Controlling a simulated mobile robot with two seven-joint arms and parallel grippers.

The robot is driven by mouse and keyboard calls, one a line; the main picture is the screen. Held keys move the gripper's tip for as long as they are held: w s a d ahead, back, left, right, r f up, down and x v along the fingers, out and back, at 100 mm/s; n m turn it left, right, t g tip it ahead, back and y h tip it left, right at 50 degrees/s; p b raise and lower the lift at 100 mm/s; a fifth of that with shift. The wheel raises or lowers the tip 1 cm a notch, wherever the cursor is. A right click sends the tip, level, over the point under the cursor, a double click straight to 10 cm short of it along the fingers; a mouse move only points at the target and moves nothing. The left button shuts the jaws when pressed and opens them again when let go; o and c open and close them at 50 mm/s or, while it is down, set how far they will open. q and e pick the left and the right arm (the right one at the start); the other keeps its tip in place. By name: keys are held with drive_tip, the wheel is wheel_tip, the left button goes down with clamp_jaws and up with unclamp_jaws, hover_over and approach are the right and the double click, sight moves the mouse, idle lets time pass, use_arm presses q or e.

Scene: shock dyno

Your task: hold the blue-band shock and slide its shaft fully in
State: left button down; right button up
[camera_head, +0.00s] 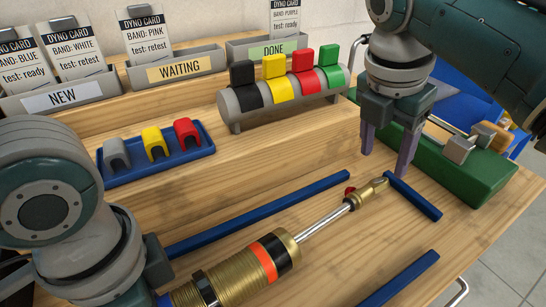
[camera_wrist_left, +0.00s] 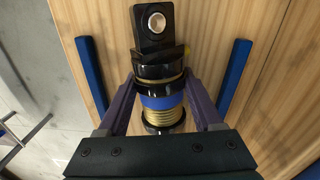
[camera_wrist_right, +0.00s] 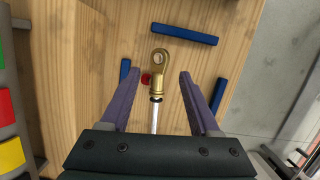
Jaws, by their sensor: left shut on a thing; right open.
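The shock lies on the wooden bench in the head view, with a gold threaded body (camera_head: 235,280), an orange and a black band, and a bright shaft (camera_head: 322,220) showing out of it. The shaft ends in a brass eye (camera_head: 375,188) with a red knob beside it. In the left wrist view a blue band (camera_wrist_left: 162,102) shows on the body near the black end eye (camera_wrist_left: 154,24). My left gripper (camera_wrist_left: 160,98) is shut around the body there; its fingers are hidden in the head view. My right gripper (camera_head: 391,160) is open and empty, above and beyond the brass eye (camera_wrist_right: 160,62).
Blue rails (camera_head: 255,215) lie along the shock, and a short blue bar (camera_head: 412,196) lies just past the eye. Behind are a blue tray (camera_head: 160,170) with grey, yellow and red clips, a rack of coloured clips (camera_head: 280,112), card holders, and a green block (camera_head: 450,165) at right.

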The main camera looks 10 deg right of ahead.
sight(379, 181)
drive_tip(key=x, duration=0.7)
drive_tip(key=shift+f, duration=0.25)
clamp_jaws()
idle(0.3)
drive_tip(key=shift+r, duration=0.6)
idle(4.0)
